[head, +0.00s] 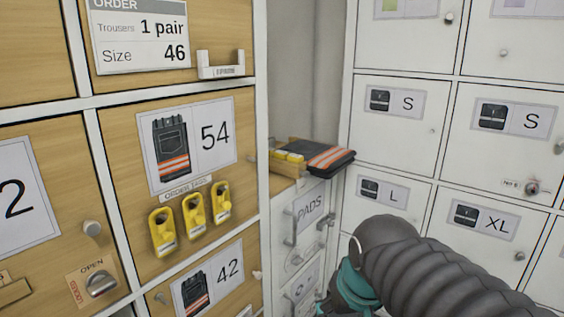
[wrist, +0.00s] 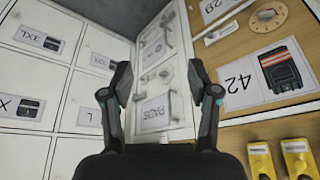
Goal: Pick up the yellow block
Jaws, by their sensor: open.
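Small yellow blocks (head: 288,156) lie in a shallow wooden tray (head: 283,168) on top of the white PADS cabinet, in the head view. They sit beside folded dark trousers with orange stripes (head: 325,157); I cannot tell exactly how many blocks there are. My gripper (wrist: 160,82) is open and empty in the wrist view, its two fingers apart in front of the PADS cabinet (wrist: 165,105). The blocks do not show in the wrist view. In the head view my grey-sleeved arm is low at the right, below the tray, and the fingertips cannot be made out.
Yellow holders (head: 193,214) hang on the wooden door marked 54 (head: 118,150). White lockers (head: 395,150) with size labels stand at the right. The PADS cabinet (head: 308,215) has projecting handles. A white bracket (head: 220,68) juts from the upper wooden door. Space above the tray looks free.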

